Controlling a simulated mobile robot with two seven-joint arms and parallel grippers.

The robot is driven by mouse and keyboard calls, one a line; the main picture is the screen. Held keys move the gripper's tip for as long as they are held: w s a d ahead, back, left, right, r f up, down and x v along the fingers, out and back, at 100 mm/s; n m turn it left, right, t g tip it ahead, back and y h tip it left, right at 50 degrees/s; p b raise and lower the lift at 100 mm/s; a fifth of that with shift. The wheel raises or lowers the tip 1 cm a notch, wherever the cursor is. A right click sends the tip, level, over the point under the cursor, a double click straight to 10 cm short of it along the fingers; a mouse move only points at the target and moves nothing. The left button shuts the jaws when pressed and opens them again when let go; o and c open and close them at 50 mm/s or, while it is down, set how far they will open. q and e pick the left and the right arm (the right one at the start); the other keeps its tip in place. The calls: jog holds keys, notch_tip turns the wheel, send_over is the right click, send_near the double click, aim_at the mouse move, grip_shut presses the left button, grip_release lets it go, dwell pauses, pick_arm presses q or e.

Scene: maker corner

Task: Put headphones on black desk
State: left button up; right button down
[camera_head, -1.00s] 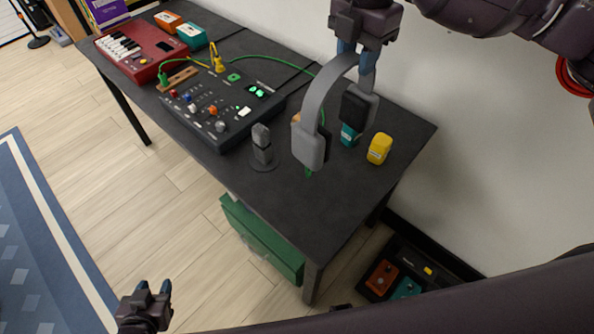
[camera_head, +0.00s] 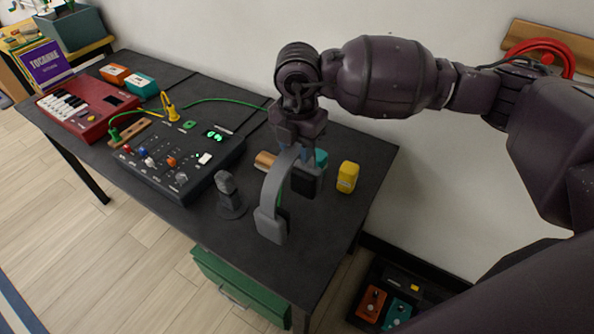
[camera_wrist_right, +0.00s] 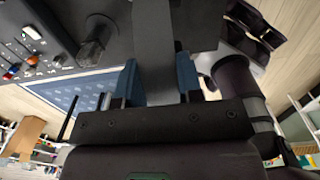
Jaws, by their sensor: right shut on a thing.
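Grey headphones (camera_head: 272,217) with dark ear pads hang from my right gripper (camera_head: 300,150) in the head view. The gripper is shut on the headband, and the band shows between its blue fingers in the right wrist view (camera_wrist_right: 160,75). The ear cups point down, over the right part of the black desk (camera_head: 330,225). I cannot tell whether the lower cup touches the desk top. My left gripper is not in view.
A dark microphone (camera_head: 228,192) stands left of the headphones, beside a black mixer (camera_head: 180,155). A yellow block (camera_head: 347,177), a teal item (camera_head: 321,158) and a tan cylinder (camera_head: 265,160) are close by. A red keyboard (camera_head: 85,108) is farther left. The desk's front right is bare.

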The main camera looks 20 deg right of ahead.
notch_tip(320, 180, down, 7)
jog(key=shift+b, duration=0.4)
jog(key=c, duration=0.8)
grip_release()
jog(key=shift+f, duration=0.1)
notch_tip(320, 180, up, 12)
jog(key=shift+r+p, duration=0.15)
jog(key=shift+p, duration=0.55)
